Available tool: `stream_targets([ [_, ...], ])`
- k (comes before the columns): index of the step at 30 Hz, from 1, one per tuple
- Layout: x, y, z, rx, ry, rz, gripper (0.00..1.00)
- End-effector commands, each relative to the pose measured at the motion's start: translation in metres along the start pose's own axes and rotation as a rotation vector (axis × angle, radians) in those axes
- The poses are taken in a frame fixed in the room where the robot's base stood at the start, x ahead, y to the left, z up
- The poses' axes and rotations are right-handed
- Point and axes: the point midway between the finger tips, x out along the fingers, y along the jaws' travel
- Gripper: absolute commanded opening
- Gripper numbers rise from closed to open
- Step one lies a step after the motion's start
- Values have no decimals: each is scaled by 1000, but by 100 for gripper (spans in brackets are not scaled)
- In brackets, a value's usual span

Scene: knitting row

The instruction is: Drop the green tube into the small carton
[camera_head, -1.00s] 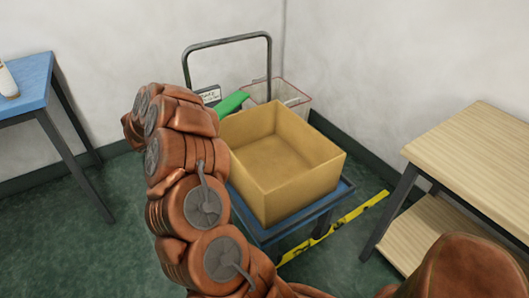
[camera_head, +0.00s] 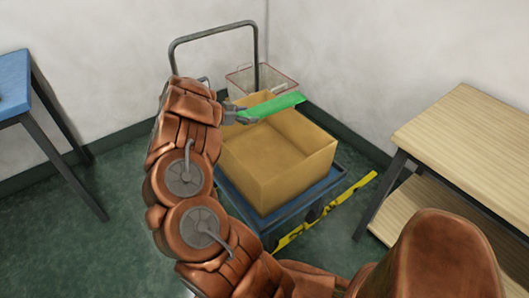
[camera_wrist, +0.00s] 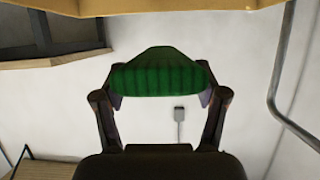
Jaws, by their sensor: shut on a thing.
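The green tube (camera_head: 272,107) is held by my gripper (camera_head: 240,115), above the far side of the small carton. In the wrist view the tube (camera_wrist: 162,82) lies across between the two fingers of my gripper (camera_wrist: 160,95), which are shut on it. The small carton (camera_head: 265,190) is an open tan box. Its inside looks empty where I can see it; part of its far edge is hidden behind the tube and gripper. A tan edge, likely the carton, shows along the top of the wrist view (camera_wrist: 150,8).
The carton stands on a blue cart (camera_head: 327,190) with a dark handle (camera_head: 212,36). A wire basket (camera_head: 262,76) is behind it. A wooden table (camera_head: 470,135) is at right and a blue table (camera_head: 14,85) at left. Yellow tape (camera_head: 325,215) lies on the green floor.

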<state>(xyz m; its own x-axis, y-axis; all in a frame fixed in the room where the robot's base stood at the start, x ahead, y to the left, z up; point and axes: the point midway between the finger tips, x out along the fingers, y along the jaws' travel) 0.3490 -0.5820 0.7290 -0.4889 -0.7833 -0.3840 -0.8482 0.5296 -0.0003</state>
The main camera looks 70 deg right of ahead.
Motion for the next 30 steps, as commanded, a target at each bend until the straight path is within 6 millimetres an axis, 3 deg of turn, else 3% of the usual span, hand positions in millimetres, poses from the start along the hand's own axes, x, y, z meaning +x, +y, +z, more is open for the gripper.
stream_targets([
  [9, 15, 1, 32, -1, 1, 3, 48],
  [20, 16, 1, 34, 0, 1, 2, 48],
  [21, 16, 1, 34, 0, 1, 2, 75],
  [28, 16, 1, 34, 0, 1, 2, 99],
  [30, 16, 1, 34, 0, 1, 2, 100],
])
